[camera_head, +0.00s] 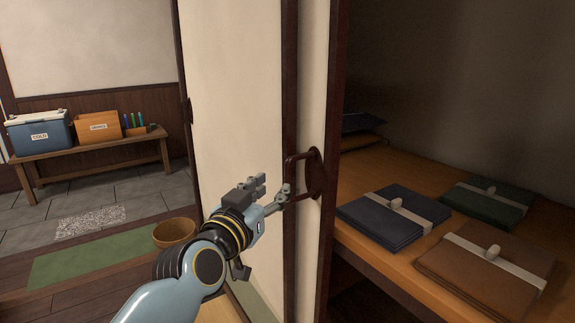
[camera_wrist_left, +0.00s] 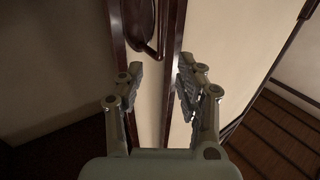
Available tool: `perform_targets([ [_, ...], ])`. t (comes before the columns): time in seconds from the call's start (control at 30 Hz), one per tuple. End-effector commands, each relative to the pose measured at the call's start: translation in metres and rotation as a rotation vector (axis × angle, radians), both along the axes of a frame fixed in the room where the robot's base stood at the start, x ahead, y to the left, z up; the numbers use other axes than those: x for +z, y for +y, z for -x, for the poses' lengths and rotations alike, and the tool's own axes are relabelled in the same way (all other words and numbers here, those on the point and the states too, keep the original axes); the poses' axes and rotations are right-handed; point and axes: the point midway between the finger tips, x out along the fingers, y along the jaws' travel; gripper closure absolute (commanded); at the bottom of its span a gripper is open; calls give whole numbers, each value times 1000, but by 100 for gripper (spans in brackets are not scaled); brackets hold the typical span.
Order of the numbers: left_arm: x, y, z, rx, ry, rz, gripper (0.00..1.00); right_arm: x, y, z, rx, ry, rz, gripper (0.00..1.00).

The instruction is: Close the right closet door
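The closet door (camera_head: 314,80) is a cream panel with dark wooden edges, standing open in the head view. The dark closet interior shows to its right. A dark brown bar handle on a round plate (camera_head: 314,175) sits on the door. It also shows at the top of the left wrist view (camera_wrist_left: 140,25). My left gripper (camera_head: 270,188) is just left of the handle. Its fingers are apart in the left wrist view (camera_wrist_left: 159,77), with the handle beyond the left fingertip. I cannot tell whether a finger touches the handle. My right gripper is not in view.
Inside the closet, a wooden shelf (camera_head: 375,258) bears folded bundles with pale bands, such as a navy one (camera_head: 375,228). Another cream panel (camera_head: 235,90) stands left of the door. A bench (camera_head: 90,158) with a cooler (camera_head: 40,133) and a basket (camera_head: 174,233) are at the left.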

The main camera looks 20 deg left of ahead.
Motion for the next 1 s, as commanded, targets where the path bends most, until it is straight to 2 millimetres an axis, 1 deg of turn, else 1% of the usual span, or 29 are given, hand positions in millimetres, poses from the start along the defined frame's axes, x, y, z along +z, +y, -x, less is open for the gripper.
perform_targets([
  [0.1, 1, -1, -24, 0, -1, -2, 64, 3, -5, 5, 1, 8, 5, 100],
  [0.2, 1, -3, -45, -1, -1, -2, 64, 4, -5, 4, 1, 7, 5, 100],
  [0.3, 1, -4, -64, 0, -1, -1, 64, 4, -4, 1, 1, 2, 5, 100],
  [0.43, -1, -6, -81, -1, 1, -1, 64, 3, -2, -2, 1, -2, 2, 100],
  [0.6, -1, -7, -92, 0, 2, -2, 64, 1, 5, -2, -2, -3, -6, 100],
  [0.7, -1, -7, -93, 0, 2, -2, 64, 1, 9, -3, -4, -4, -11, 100],
  [0.87, -1, -7, -93, 0, 2, -1, 64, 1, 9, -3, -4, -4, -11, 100],
  [1.0, -1, -7, -93, 0, 2, -1, 82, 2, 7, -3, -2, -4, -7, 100],
])
